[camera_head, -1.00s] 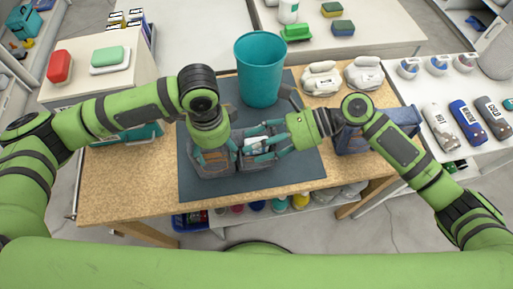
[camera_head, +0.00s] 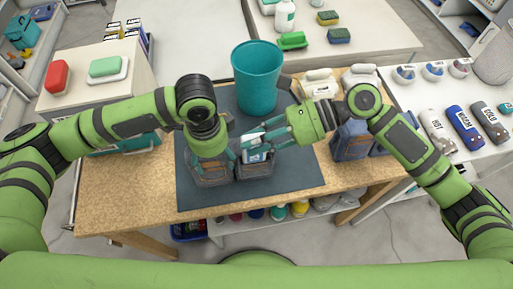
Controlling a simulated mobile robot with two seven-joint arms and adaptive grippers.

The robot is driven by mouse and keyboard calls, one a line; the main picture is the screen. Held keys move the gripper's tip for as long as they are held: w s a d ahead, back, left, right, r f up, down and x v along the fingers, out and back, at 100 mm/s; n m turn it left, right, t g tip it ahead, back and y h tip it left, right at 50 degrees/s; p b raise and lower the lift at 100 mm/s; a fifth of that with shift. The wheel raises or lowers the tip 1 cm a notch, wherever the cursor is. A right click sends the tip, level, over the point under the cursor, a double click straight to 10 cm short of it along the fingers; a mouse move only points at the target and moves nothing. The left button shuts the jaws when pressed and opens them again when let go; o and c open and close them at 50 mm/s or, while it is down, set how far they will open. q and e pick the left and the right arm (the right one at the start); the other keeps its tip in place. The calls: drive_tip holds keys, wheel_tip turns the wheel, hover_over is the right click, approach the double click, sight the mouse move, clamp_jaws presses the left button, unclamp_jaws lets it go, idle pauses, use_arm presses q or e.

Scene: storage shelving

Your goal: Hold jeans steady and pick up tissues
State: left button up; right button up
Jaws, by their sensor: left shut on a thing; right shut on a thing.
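Folded grey-blue jeans (camera_head: 212,178) with orange stitching lie on the dark mat in the middle of the table. My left gripper (camera_head: 214,162) reaches down onto the left part of the jeans and is shut on them; its fingertips are mostly hidden by the wrist and cloth. My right gripper (camera_head: 258,143) comes in from the right and is shut on a small white and blue tissues pack (camera_head: 257,155). The pack is tilted and shows just above the right part of the jeans; I cannot tell whether its lower edge still touches the cloth.
A teal bin (camera_head: 257,78) stands behind the jeans. More blue jeans (camera_head: 352,139) lie right of the mat (camera_head: 290,180), near two white jugs (camera_head: 318,84). A teal container (camera_head: 130,143) is at the left under my arm. The mat's front is clear.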

wheel_tip(320, 180, up, 5)
drive_tip(key=shift+r, duration=0.1)
use_arm(q)
drive_tip(key=o, duration=1.7)
drive_tip(key=shift+c, duration=0.2)
